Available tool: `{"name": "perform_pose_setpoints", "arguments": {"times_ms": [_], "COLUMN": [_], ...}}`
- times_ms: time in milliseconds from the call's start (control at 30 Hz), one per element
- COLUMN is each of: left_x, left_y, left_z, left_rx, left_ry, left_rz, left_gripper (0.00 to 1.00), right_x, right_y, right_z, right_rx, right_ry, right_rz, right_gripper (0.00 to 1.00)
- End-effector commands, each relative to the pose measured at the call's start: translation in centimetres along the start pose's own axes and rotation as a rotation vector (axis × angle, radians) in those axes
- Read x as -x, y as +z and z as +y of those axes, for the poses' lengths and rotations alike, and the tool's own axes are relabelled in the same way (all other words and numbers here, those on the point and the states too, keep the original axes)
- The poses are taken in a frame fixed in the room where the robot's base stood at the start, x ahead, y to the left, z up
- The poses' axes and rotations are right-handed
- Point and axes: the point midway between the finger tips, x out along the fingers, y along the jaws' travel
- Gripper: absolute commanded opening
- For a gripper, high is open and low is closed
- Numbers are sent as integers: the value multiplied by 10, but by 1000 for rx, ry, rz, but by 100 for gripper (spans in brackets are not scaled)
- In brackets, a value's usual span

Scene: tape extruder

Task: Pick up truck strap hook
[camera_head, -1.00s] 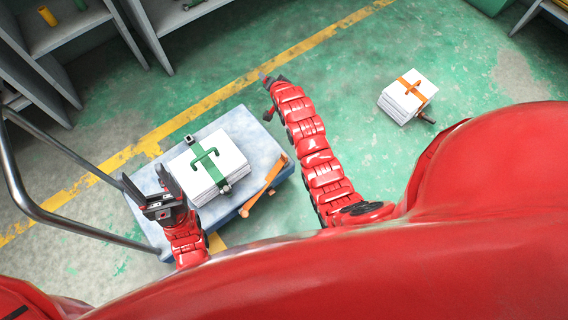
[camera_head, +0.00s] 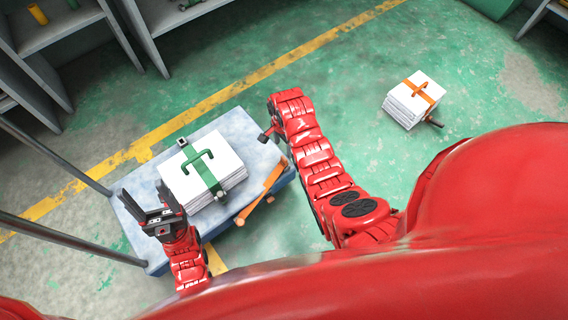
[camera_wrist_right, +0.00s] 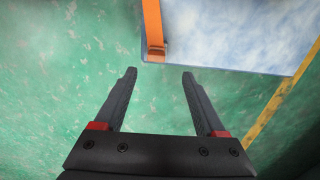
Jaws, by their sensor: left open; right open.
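The orange truck strap (camera_head: 262,192) lies along the right edge of the blue platform truck (camera_head: 237,121) in the head view. In the right wrist view the strap (camera_wrist_right: 153,22) hangs over the truck's edge (camera_wrist_right: 230,67), with its hook end (camera_wrist_right: 156,50) at that edge. My right gripper (camera_wrist_right: 159,74) is open and empty, with the hook end just ahead of the gap between its fingers, apart from them. In the head view my right gripper (camera_head: 268,131) is small, beside the truck's right side. My left gripper (camera_head: 143,201) is open and empty over the truck's left part.
A white stack with a green strap (camera_head: 205,172) stands on the truck. Another white stack with an orange strap (camera_head: 412,98) is on the floor at right. Metal handle bars (camera_head: 60,233) rise at left. Grey shelves (camera_head: 55,70) stand at upper left. The green floor between is clear.

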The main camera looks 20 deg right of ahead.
Motion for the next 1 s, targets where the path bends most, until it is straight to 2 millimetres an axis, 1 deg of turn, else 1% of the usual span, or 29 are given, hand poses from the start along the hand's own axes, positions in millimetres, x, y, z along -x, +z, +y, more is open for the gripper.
{"name": "perform_pose_setpoints", "arguments": {"times_ms": [33,100,367,533,633,700,900,967,1000], "left_x": [5,7,13,26,30,31,29,29,29], "left_y": [1,1,2,4,5,5,5,5,5], "left_z": [0,0,1,1,2,2,2,2,2], "left_rx": [0,0,0,0,0,0,0,0,0], "left_ry": [0,0,0,0,0,0,0,0,0], "left_rz": [0,0,0,0,0,0,0,0,0], "left_gripper": [66,66,66,66,66,66,66,66,66], "right_x": [-11,-20,-37,-64,-77,-81,-80,-80,-80], "right_y": [0,0,0,4,3,3,3,3,3], "right_z": [0,0,1,8,7,7,7,7,7], "right_rx": [0,0,1,2,1,1,1,1,1], "right_ry": [1,1,-2,1,-1,0,-3,-3,-3], "right_rz": [0,0,1,1,0,0,1,1,1], "right_gripper": [72,72,72,72,72,72,72,62,55]}}
